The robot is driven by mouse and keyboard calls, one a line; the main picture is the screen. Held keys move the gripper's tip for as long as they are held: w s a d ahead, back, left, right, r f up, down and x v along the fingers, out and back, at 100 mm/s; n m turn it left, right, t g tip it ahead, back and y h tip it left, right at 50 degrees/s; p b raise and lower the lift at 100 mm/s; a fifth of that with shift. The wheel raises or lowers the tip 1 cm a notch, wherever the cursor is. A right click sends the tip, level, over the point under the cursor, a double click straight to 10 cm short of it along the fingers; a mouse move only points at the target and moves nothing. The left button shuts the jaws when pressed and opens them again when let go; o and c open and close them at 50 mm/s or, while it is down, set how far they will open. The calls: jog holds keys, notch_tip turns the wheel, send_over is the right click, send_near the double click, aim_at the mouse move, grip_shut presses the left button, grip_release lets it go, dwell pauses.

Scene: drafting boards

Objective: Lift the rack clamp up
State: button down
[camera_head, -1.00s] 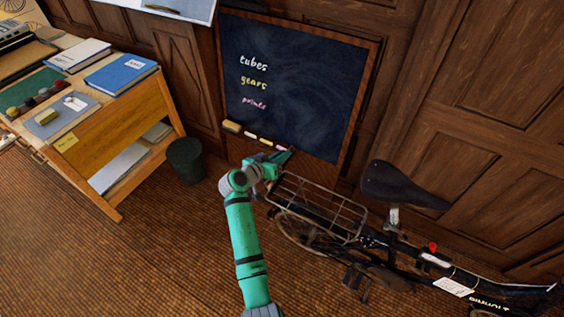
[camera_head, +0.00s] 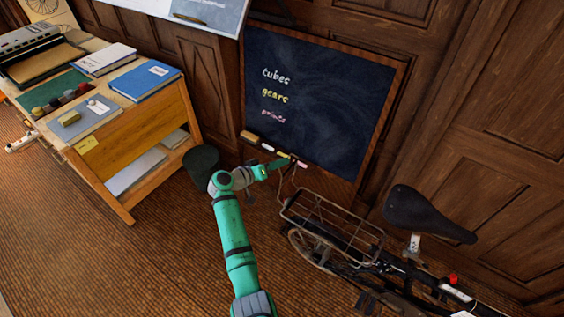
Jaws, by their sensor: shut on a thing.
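A black bicycle stands at the lower right with a wire rear rack (camera_head: 333,226) over its back wheel. The rack clamp (camera_head: 281,184) shows as a thin wire piece standing up at the rack's left end. My gripper (camera_head: 287,162) is at the top of this wire, above and left of the rack, in front of the chalk ledge. It is shut on the clamp; the fingertips are small and the exact grip is hard to see.
A chalkboard (camera_head: 320,100) leans on the wood-panelled wall behind my gripper. A dark bin (camera_head: 201,166) and a wooden desk (camera_head: 150,130) stand to the left. The bicycle saddle (camera_head: 428,213) is to the right. Floor (camera_head: 150,260) is clear in front of the desk.

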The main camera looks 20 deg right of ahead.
jog(key=shift+a+f, duration=0.15)
jog(key=shift+f, duration=0.05)
jog(key=c, duration=2.2)
grip_release()
jog(key=shift+w, duration=0.1)
jog(key=shift+r, duration=0.2)
jog(key=v, duration=1)
jog(key=shift+a+r, duration=0.1)
jog(key=shift+a, duration=0.15)
